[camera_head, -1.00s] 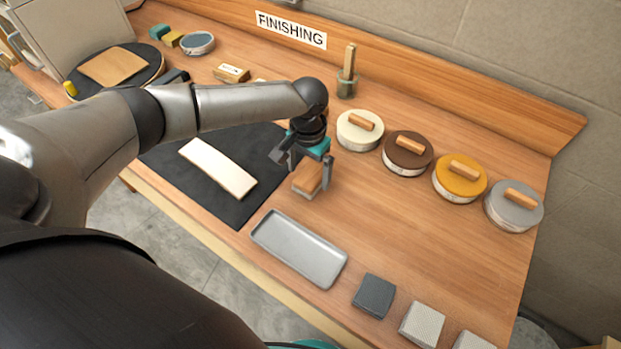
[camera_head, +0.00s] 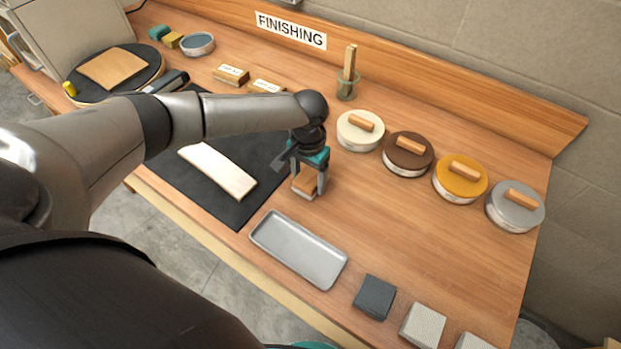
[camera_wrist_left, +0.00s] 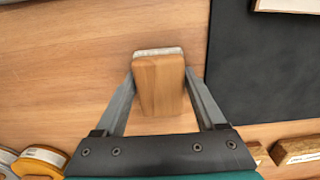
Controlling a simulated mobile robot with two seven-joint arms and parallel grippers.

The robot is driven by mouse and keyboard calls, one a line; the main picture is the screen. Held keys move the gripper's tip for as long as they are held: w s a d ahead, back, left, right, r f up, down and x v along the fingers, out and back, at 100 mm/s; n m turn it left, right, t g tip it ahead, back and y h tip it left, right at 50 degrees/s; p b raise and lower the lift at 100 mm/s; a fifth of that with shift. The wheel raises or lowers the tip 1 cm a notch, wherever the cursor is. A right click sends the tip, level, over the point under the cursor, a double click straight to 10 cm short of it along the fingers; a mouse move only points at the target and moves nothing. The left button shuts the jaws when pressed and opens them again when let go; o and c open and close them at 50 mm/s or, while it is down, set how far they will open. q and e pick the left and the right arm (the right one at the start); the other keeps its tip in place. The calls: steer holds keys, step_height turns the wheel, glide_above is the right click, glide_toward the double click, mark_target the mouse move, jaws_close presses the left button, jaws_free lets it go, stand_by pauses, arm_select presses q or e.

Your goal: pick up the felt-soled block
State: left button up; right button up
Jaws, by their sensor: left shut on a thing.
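The felt-soled block (camera_head: 306,181) is a small wooden block. In the left wrist view the block (camera_wrist_left: 160,84) shows a pale grey layer along its far edge. My left gripper (camera_head: 308,188) is shut on the block, one finger on each side of it, just right of the black mat. In the left wrist view the fingers of the left gripper (camera_wrist_left: 160,88) touch both sides of the block. I cannot tell whether its underside touches the table. My right gripper is not in view.
A grey tray (camera_head: 298,249) lies in front. Several lidded round tins stand to the right, one with a brown lid (camera_head: 408,153). Grey pads (camera_head: 374,297) lie at the front edge. The table's middle right is clear.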

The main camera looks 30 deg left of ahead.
mark_target(309, 177)
arm_select(q)
steer(key=c, duration=0.4)
steer(key=shift+o, duration=0.2)
steer(key=shift+r, duration=0.1)
step_height(309, 177, up, 20)
steer(key=p, duration=0.2)
